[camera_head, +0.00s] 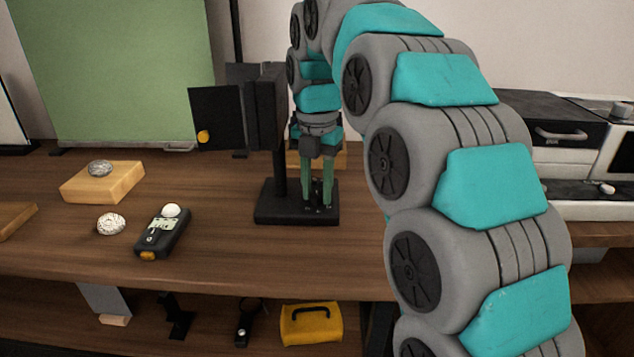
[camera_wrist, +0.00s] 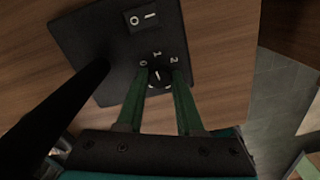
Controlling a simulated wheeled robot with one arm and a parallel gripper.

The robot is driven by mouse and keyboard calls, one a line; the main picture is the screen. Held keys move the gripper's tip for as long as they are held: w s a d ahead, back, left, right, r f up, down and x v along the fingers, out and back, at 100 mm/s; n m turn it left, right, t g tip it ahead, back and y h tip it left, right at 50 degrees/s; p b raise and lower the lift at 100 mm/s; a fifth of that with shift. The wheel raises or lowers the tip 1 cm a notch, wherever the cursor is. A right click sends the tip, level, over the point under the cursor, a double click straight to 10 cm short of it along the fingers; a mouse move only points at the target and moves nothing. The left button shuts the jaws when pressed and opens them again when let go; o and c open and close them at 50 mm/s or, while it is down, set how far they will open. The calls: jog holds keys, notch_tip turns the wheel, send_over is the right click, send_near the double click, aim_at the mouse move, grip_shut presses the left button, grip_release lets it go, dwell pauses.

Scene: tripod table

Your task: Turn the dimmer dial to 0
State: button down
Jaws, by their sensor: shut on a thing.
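The black dimmer dial (camera_wrist: 158,76) with a white mark sits on a black base plate (camera_wrist: 105,50). The labels 0, 1 and 2 fan out above it in the wrist view. The mark seems to point roughly toward 1; it is too small to read exactly. My gripper (camera_wrist: 161,80) has its two green fingers down on either side of the dial, shut on it. In the head view my gripper (camera_head: 318,200) points straight down at the base plate (camera_head: 275,214), and the dial is mostly hidden by the fingers.
A rocker switch (camera_wrist: 142,17) is on the same plate. A black post (camera_head: 279,160) rises from the plate, close left of my fingers. A black meter (camera_head: 163,235), a round patterned stone (camera_head: 111,223) and a wooden block (camera_head: 102,185) lie further left on the table.

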jog(key=n, duration=0.4)
jog(key=shift+a+n+p, duration=0.1)
jog(key=shift+n+p, duration=0.2)
jog(key=shift+p, duration=0.1)
jog(key=shift+s+n, duration=0.1)
jog(key=shift+n, duration=1.6)
jog(key=c, duration=0.5)
grip_release()
jog(key=shift+c, duration=0.2)
jog(key=shift+r, duration=0.1)
